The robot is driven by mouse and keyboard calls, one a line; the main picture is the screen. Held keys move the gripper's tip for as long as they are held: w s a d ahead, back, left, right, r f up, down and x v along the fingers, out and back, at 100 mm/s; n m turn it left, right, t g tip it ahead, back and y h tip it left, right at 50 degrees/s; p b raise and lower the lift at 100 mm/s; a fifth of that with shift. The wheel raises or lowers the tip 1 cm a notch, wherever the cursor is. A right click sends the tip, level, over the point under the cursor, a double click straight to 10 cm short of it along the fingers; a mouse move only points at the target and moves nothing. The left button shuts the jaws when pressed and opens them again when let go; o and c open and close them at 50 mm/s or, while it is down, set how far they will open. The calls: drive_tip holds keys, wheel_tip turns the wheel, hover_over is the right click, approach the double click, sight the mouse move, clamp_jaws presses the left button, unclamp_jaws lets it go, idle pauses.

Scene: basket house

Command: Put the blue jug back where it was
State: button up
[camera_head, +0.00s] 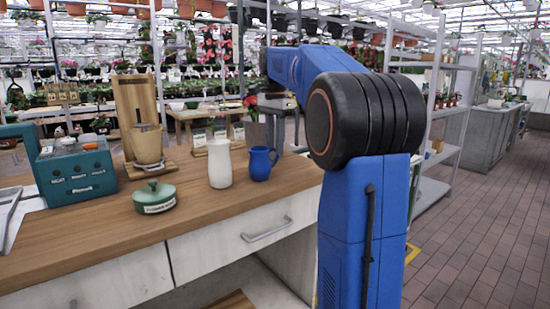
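The blue jug (261,163) stands upright on the wooden counter top (100,232), near its right end. A white jug or vase (219,164) stands just left of it, with a small gap. My gripper (274,120) is behind and above the blue jug, seen small and partly hidden by my own arm. Its fingers are too unclear to tell whether they are open or shut. The blue jug appears to rest on the counter; I cannot tell whether the gripper touches it.
A green lidded pot (154,199) sits left of the white jug. A wooden stand with a tan pot (147,146) and a teal toolbox (76,172) are further left. Drawers (245,232) lie below the counter. A metal shelf (434,190) and open brick floor (480,225) are at right.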

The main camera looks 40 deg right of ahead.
drive_tip(key=shift+r, duration=3)
